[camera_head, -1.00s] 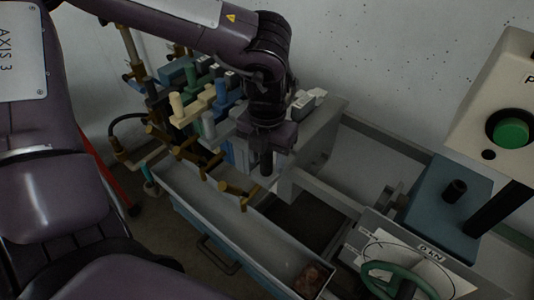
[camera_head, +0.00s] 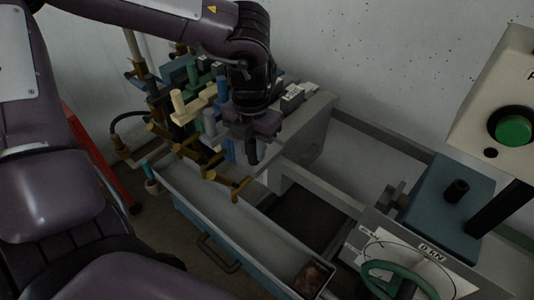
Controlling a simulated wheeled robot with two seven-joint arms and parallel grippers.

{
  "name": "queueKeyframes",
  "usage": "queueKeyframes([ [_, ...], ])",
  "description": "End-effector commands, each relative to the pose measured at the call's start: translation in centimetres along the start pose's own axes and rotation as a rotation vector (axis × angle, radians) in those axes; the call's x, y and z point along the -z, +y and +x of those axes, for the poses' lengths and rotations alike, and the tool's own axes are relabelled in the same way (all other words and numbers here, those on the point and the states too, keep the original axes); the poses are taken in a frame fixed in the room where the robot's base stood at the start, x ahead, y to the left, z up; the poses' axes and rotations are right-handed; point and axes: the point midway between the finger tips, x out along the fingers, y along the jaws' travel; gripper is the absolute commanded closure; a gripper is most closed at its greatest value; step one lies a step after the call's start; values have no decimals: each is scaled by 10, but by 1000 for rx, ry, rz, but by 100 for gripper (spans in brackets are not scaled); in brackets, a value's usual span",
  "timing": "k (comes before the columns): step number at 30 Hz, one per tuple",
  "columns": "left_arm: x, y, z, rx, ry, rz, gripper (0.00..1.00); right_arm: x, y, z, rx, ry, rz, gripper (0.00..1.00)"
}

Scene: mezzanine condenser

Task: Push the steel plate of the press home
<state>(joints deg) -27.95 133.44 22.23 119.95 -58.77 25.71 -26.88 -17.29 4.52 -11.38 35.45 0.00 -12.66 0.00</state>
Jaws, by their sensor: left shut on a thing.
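The steel plate (camera_head: 312,132) of the press is a thick grey slab standing upright at the near end of a pack of coloured plates. My left gripper (camera_head: 252,152) points down at the plate's left side, over the edge of the long trough. Its jaws are shut at the plate; the exact contact is hidden by the dark gripper body. The pack (camera_head: 205,100) has cream, green and blue plates with stub handles and stands just left of the steel plate. Whether the steel plate touches the pack is hidden behind the gripper. My right gripper is not in view.
Grey side rails (camera_head: 375,135) run right from the plate to a blue block (camera_head: 447,195). A green handwheel (camera_head: 395,278) and a panel with a green button (camera_head: 513,130) stand at right. Brass taps (camera_head: 232,188) overhang the grey trough (camera_head: 215,205). The space between the rails is open.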

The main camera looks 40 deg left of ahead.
Motion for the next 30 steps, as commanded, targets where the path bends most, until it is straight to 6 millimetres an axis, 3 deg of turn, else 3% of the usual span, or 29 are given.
queueKeyframes([
  [10,-4,9,-3,-5,-10,-6,100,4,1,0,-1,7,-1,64],
  [11,-4,9,-3,-5,-11,-6,71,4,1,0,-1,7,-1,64],
  [15,-3,8,-2,-4,-9,-4,53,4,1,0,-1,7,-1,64],
  [24,-2,7,-3,-1,-6,-2,53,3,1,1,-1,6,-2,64],
  [30,-3,8,-27,-1,-13,-1,53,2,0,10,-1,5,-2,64],
])
